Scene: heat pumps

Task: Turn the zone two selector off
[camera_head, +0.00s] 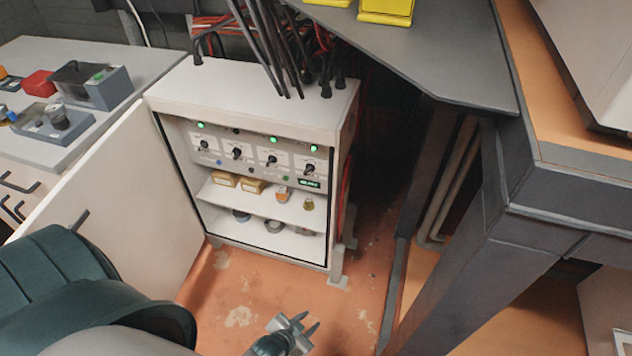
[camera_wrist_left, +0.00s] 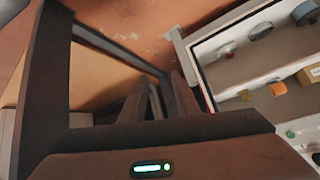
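An open white cabinet (camera_head: 327,107) stands in the head view, with a panel holding a row of several black rotary selectors. The second selector from the left (camera_head: 237,154) has a dark lamp above it; the lamps above the other selectors glow green. The panel labels are too small to read, so I cannot confirm which selector is zone two. My left gripper (camera_head: 305,326) is low in front of the cabinet, near the floor, empty and apart from the panel. Its fingertips look slightly apart. The left wrist view shows the fingers (camera_wrist_left: 163,100) and the cabinet's lower part. My right gripper is not in view.
The cabinet door (camera_head: 130,200) stands open to the left. Small boxes (camera_head: 225,179) and round parts sit on the shelf below the panel. A dark metal bench (camera_head: 450,60) borders the right. Black cables rise from the cabinet top. Orange floor (camera_head: 240,290) in front is clear.

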